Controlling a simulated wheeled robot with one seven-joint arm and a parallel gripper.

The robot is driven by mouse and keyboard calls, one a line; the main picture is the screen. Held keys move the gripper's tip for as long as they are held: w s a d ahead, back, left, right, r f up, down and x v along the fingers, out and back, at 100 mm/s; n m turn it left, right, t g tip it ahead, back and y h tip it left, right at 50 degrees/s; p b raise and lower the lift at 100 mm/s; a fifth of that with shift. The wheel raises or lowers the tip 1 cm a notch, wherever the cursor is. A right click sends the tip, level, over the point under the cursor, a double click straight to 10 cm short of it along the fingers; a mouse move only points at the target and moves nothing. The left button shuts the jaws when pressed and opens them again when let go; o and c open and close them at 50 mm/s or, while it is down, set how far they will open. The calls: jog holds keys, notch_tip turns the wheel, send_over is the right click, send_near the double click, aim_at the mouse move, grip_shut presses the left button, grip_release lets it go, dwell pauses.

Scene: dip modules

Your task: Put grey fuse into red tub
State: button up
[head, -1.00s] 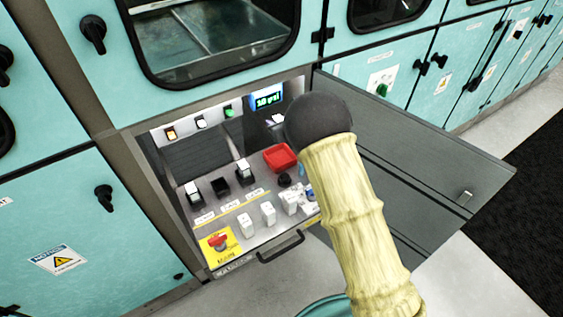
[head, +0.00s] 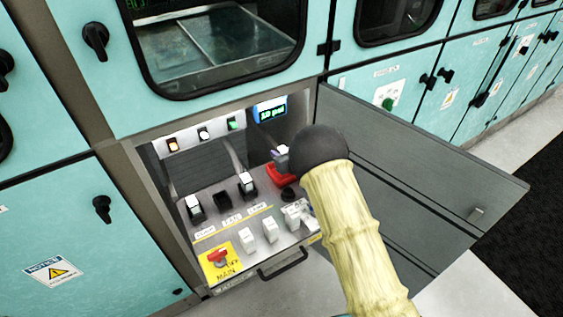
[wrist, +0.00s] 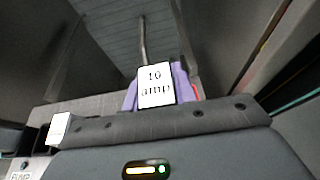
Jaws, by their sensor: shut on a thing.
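My gripper (wrist: 158,105) is shut on a fuse (wrist: 156,86), which has a white "10 amp" label and greyish-purple sides. In the head view the fuse (head: 282,150) shows as a small pale shape just left of my dark wrist joint, which hides most of my gripper. The red tub (head: 279,174) sits on the panel shelf, right below the fuse in that picture and partly covered by it. A sliver of red shows right of the fuse in the wrist view. I cannot tell the height of the fuse over the tub.
The open compartment has several white-topped fuses in holders, an empty-looking black holder (head: 223,199), white blocks (head: 270,229), a black knob (head: 288,194) and a red main switch (head: 217,257). A lit display (head: 270,111) is at the back. The grey open door (head: 440,200) stands to the right.

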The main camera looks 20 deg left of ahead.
jog(key=shift+f, duration=0.2)
notch_tip(320, 180, down, 4)
jog(key=shift+w+d+r, duration=0.1)
jog(key=shift+r, duration=0.1)
jog(key=shift+s, duration=0.2)
jog(key=shift+f, duration=0.1)
jog(key=o, duration=1)
jog(key=shift+w, duration=0.1)
jog(key=v, duration=1.2)
